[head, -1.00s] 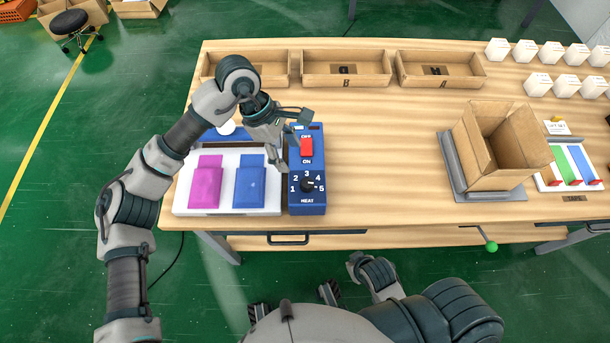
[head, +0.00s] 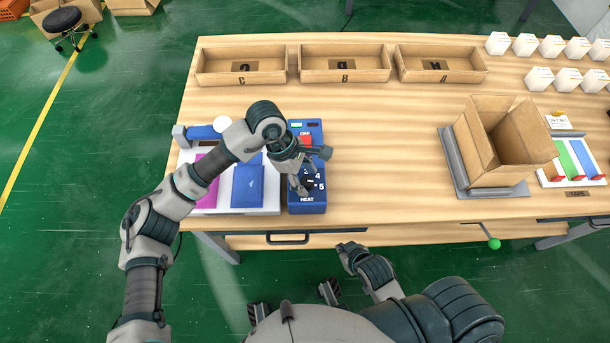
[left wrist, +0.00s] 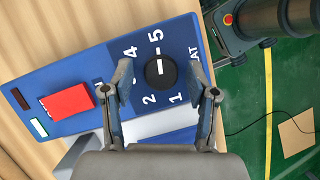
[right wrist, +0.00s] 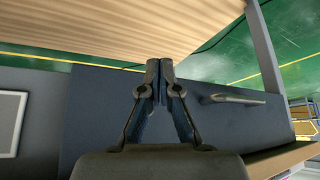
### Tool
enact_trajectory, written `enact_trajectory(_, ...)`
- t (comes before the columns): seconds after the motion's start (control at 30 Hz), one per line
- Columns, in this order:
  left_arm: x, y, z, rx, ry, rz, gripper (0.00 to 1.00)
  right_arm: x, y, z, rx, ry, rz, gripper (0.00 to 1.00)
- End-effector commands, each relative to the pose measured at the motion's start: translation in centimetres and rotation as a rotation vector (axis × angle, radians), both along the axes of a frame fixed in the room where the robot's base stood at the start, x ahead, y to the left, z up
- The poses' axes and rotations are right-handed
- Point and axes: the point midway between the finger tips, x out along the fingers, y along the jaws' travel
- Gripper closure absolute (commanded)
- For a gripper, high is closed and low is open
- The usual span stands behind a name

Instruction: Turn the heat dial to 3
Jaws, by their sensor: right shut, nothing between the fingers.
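The blue control box (head: 319,140) stands on the table in the head view, with a red switch (left wrist: 67,102) and a black heat dial (left wrist: 160,70) that shows whole in the left wrist view. The dial's white mark points toward the 5. My left gripper (head: 301,178) is over the dial. Its fingers (left wrist: 168,82) are apart, one on each side of the dial; I cannot tell whether they touch it. My right gripper (right wrist: 160,70) is shut and empty, low in front of the table (head: 390,130).
Left of the box is a white-framed press (head: 240,211) with pink and blue pouches. An open carton (head: 505,165) stands right of centre. Bins (head: 345,73) and white boxes (head: 525,45) line the back. The table between control box and carton is clear.

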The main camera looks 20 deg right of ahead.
Motion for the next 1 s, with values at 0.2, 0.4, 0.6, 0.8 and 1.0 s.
enact_trajectory(0.2,0.0,0.0,0.0,0.000,0.000,0.001,0.97,0.0,0.0,0.0,0.000,0.001,0.000,1.00)
enact_trajectory(0.4,0.1,0.0,0.0,0.000,-0.001,0.009,0.97,-0.1,0.0,0.0,0.000,0.002,0.000,1.00)
enact_trajectory(0.6,0.1,0.0,0.1,0.000,-0.001,0.069,0.97,-0.5,-0.1,0.0,-0.006,0.025,-0.001,1.00)
enact_trajectory(0.8,0.0,0.1,0.1,-0.001,-0.003,0.199,0.97,-2.4,-0.9,-0.3,-0.028,0.113,-0.009,1.00)
enact_trajectory(1.0,-0.1,0.1,0.2,-0.002,-0.003,0.381,0.97,-4.5,-1.5,-0.4,-0.050,0.213,-0.014,1.00)
